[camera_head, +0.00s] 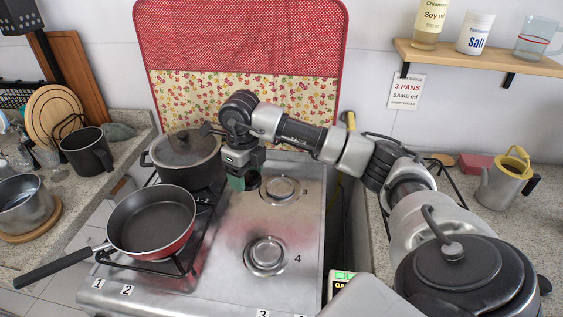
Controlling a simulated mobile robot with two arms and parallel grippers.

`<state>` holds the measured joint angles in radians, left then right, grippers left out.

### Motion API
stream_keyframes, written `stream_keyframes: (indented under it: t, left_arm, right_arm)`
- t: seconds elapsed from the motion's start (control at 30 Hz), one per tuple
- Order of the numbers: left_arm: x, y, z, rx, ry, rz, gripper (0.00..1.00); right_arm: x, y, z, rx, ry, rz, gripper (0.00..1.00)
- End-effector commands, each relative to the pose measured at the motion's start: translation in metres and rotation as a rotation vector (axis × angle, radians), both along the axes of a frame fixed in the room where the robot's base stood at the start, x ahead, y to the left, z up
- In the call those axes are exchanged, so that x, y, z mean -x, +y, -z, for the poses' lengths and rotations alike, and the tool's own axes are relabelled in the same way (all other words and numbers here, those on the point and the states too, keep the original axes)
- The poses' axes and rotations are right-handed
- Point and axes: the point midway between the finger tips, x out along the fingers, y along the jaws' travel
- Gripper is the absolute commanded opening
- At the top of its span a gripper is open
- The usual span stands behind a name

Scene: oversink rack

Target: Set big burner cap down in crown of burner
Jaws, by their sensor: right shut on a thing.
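My right gripper (241,178) points down over the stove, between the rear pot and the rear right burner. It is shut on a small dark piece, the big burner cap (252,181), which is partly hidden by the fingers. The cap is just left of the rear right burner (280,190); I cannot tell whether it touches anything below. The front right burner (266,256), near the number 4, is bare with a metallic crown. My left gripper is not in view.
A lidded pot (184,158) and a red frying pan (151,222) stand on the left grates. A dark lidded pot (458,275) is at lower right, a watering can (506,181) behind it. The stove top (215,285) is clear at the front.

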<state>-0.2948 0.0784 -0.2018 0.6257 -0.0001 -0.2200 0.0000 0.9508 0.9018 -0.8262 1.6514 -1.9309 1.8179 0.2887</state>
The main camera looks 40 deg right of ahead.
Motion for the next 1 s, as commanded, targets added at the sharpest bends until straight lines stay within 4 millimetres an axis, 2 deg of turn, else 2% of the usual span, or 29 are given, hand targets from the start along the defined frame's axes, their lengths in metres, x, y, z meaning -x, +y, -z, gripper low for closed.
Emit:
stream_keyframes:
  t: [0.2,0.6,0.8,1.0]
  left_arm:
    - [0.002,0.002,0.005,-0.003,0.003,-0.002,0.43]
    - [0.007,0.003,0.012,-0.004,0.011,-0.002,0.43]
    - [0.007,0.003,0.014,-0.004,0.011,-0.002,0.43]
    - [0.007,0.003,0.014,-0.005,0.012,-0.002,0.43]
  right_arm:
    - [-0.007,-0.035,0.01,0.0,0.001,0.533,0.39]
    - [-0.01,-0.096,0.026,0.002,0.001,1.468,0.39]
    - [-0.009,-0.114,0.031,0.002,0.0,1.756,0.39]
    - [-0.008,-0.12,0.033,0.001,-0.001,1.855,0.39]
